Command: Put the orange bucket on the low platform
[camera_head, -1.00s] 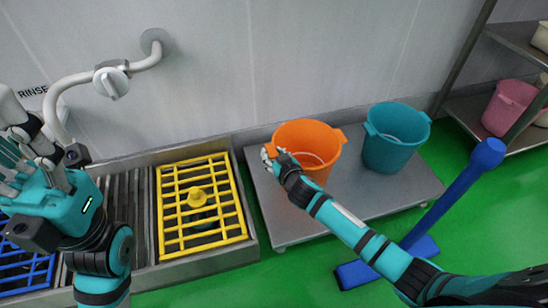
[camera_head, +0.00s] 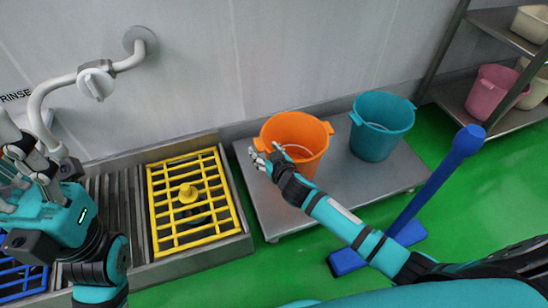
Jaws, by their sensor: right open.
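The orange bucket (camera_head: 303,131) stands upright on the low grey metal platform (camera_head: 334,188) by the wall. My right gripper (camera_head: 266,160) is open at the bucket's left front side, with its fingers near the rim. I cannot tell whether the fingers touch the bucket. My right wrist hides part of the bucket's lower front. My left gripper (camera_head: 22,175) is at the far left, over the drain channel and away from the bucket; its fingers look spread and hold nothing that I can see.
A teal bucket (camera_head: 380,130) stands on the platform to the right of the orange one. A yellow grate (camera_head: 190,237) lies in the drain channel at left. A blue stand (camera_head: 437,180) rises in front of the platform. A shelf at right holds a pink bucket (camera_head: 489,93).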

